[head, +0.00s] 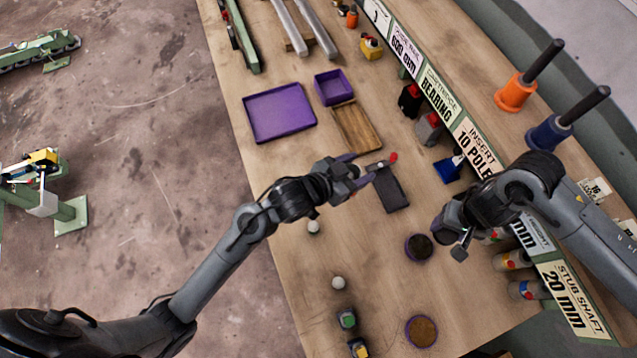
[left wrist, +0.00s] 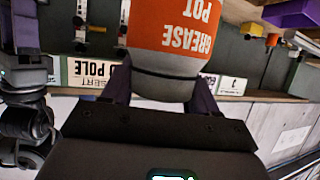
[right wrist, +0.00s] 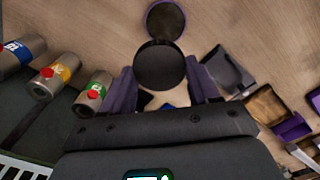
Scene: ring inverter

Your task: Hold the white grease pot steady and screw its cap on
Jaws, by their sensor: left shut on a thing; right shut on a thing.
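The grease pot (left wrist: 168,82) fills the top middle of the left wrist view, with an orange label. It is between the fingers of my left gripper (head: 368,170), which is shut on it. In the head view the pot is too small and covered to make out clearly. My right gripper (head: 452,232) is at the right of the bench, apart from the left one. A dark round disc, seemingly the cap (right wrist: 160,66), sits between its fingertips in the right wrist view. The pot's mouth is not clearly seen.
A dark grey tray (head: 392,190) lies below my left gripper. Purple-rimmed round dishes (head: 419,260) and (head: 421,345) lie on the bench. A purple tray (head: 280,112), a purple box (head: 334,88) and a wooden tray (head: 357,127) stand farther back. Labelled racking lines the right edge.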

